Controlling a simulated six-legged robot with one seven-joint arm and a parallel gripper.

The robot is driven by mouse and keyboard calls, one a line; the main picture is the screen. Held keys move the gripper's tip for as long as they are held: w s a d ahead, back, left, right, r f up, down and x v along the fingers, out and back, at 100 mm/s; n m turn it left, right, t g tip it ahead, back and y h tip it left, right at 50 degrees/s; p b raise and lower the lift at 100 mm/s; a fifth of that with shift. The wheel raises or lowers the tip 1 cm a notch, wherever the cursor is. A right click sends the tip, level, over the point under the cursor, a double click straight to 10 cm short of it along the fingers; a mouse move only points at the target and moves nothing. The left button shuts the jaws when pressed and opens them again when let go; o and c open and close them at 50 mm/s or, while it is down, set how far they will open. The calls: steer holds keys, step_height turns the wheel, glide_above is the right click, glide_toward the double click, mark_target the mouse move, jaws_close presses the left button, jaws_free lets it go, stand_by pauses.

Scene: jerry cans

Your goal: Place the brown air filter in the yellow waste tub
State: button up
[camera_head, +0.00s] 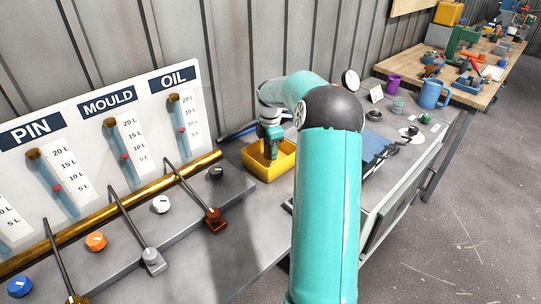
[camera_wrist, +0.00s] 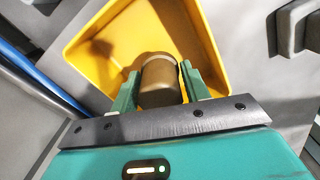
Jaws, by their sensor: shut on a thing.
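The yellow waste tub (camera_head: 262,168) stands on the grey bench, left of my teal arm in the head view. In the wrist view the tub (camera_wrist: 90,62) lies behind and around the fingers. The brown air filter (camera_wrist: 159,80) is a short brown cylinder between the two green fingers of my gripper (camera_wrist: 160,88). My gripper is shut on it, with the filter over the tub's interior. In the head view my gripper (camera_head: 270,148) points down at the tub; the filter is hard to make out there. I cannot tell whether the filter touches the tub floor.
Blue rods (camera_wrist: 40,75) lie beside the tub. A panel of gauges (camera_head: 110,140) with levers and knobs stands at the left. A blue flat object (camera_head: 376,150), a purple mug (camera_head: 393,83) and a blue mug (camera_head: 432,95) are to the right.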

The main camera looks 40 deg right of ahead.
mark_target(270, 163)
steer(key=shift+w+d+f, duration=0.1)
steer(key=shift+d+f, duration=0.1)
steer(key=shift+f, duration=1.65)
steer(key=o, duration=1.3)
steer(key=shift+f, duration=0.1)
